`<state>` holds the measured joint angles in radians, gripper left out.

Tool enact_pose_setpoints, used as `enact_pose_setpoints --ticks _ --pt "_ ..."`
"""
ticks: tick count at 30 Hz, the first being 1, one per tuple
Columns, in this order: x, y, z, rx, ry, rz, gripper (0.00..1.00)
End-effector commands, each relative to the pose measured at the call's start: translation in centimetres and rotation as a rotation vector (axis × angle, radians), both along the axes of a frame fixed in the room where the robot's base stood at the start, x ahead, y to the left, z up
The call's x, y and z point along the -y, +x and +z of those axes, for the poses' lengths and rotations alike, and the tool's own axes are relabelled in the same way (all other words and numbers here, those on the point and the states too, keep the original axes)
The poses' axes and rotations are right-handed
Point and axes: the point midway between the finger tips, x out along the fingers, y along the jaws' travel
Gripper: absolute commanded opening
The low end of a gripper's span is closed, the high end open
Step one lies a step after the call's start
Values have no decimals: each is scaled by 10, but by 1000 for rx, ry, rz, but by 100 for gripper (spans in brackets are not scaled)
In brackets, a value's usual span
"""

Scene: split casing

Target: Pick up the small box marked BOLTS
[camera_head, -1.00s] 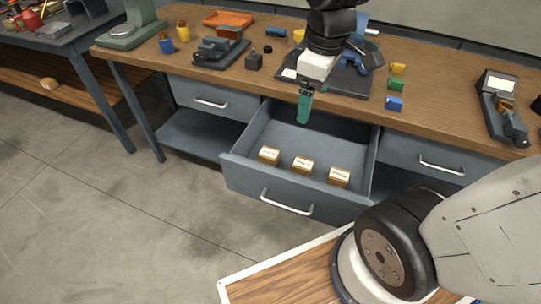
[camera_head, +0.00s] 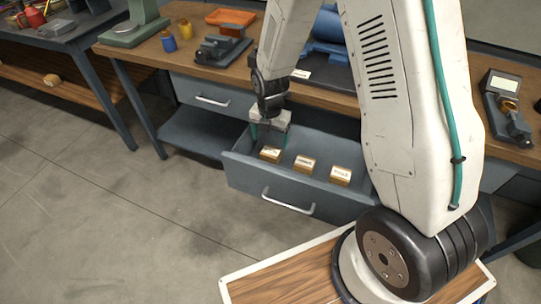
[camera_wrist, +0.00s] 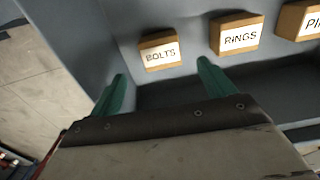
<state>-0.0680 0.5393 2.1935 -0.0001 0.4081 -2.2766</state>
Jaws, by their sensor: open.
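The small box marked BOLTS (camera_wrist: 160,51) lies in the open drawer, tan with a white label, ahead of my fingertips in the wrist view. In the head view it is the leftmost of three boxes (camera_head: 271,155). My gripper (camera_head: 268,135) is above the drawer's left part, close to this box. Its green fingers are apart and empty in the wrist view (camera_wrist: 161,85), with a gap between the fingertips and the box.
A box marked RINGS (camera_wrist: 237,36) sits beside BOLTS, and a third box (camera_head: 340,176) stands further right, its label cut off in the wrist view. The drawer's front wall (camera_head: 240,176) and left side are close to my gripper. My arm hides part of the workbench (camera_head: 190,60).

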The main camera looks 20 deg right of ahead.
Motion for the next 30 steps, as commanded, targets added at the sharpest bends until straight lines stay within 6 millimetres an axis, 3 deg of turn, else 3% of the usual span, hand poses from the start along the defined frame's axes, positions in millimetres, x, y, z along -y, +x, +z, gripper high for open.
enact_pose_setpoints --ticks 16,26,27,30 --pt "3 0 -70 -3 0 13 82" --pt "3 0 -79 -1 0 12 82" --pt "3 0 -79 -1 0 12 79" --pt "3 0 -79 -1 0 12 51"
